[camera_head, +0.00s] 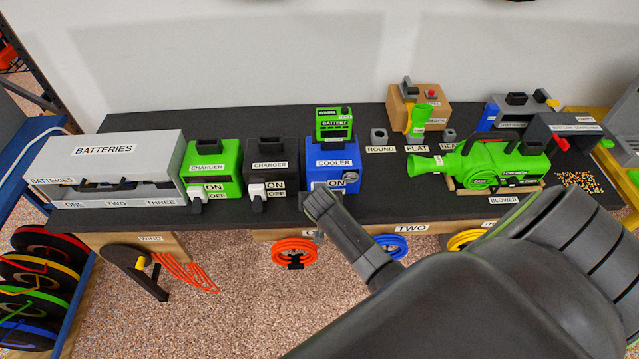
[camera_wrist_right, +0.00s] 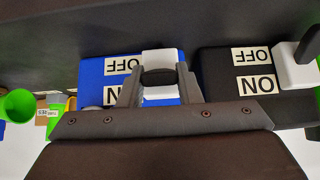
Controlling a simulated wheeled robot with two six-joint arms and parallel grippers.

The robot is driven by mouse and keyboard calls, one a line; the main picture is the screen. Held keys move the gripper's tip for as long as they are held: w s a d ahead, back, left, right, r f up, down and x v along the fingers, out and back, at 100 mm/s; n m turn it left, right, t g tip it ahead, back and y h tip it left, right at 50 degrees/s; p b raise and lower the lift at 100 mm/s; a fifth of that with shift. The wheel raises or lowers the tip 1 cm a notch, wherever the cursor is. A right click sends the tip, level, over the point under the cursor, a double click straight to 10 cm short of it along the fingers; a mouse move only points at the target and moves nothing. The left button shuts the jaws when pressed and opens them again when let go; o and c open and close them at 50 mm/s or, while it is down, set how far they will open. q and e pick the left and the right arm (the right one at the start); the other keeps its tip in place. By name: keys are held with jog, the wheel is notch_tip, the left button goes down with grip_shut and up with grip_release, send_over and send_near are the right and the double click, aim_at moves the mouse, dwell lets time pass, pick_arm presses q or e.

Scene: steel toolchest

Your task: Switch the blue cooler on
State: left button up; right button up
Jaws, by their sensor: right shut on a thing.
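The blue cooler (camera_head: 347,182) stands on the dark bench with a green battery (camera_head: 334,123) upright in its top. In the wrist view the cooler's blue front (camera_wrist_right: 92,76) carries OFF and ON labels, seen upside down. Its switch has a white plate (camera_wrist_right: 158,57) and a dark handle (camera_wrist_right: 158,77). My right gripper (camera_wrist_right: 158,84) is shut on this handle, one finger on each side. The handle shows about between the OFF and ON labels; its exact setting is unclear. In the head view my right gripper (camera_head: 316,201) hides the switch. My left gripper is not in view.
A black charger (camera_head: 268,166) and a green charger (camera_head: 212,168) stand left of the cooler, with a grey batteries box (camera_head: 110,160) beyond. A green blower (camera_head: 493,165) is at right. Coloured cable coils (camera_head: 294,250) hang below the bench's front edge.

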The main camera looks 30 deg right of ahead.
jog(key=o, duration=1)
jog(key=b+v, duration=0.1)
jog(key=v, duration=1.6)
jog(key=shift+s+r+b, duration=0.1)
jog(key=shift+b, duration=0.25)
jog(key=s+a+f+n+g+y+b, duration=0.1)
jog(key=s+f+n+b, duration=0.15)
jog(key=f, duration=1.25)
jog(key=s+f+n+g+y+b, duration=0.15)
jog(key=s+f, duration=0.25)
jog(key=f, duration=1.2)
jog(key=s+d+f+g+b, duration=0.1)
jog(key=s+f, duration=0.6)
jog(key=s, duration=0.2)
jog(key=s+d+f+n+g+b, duration=0.1)
jog(key=s+d+f, duration=0.1)
jog(key=s+f, duration=0.5)
jog(key=s+d+f+g+y+b, duration=0.1)
jog(key=s+f+b, duration=0.1)
jog(key=s+f, duration=0.5)
jog(key=shift+s+d+f+n, duration=0.1)
jog(key=shift+s+n, duration=0.05)
jog(key=shift+s, duration=1.45)
jog(key=shift+s+d+f+n, duration=0.1)
jog(key=shift+s+n, duration=0.05)
jog(key=shift+s, duration=1.5)
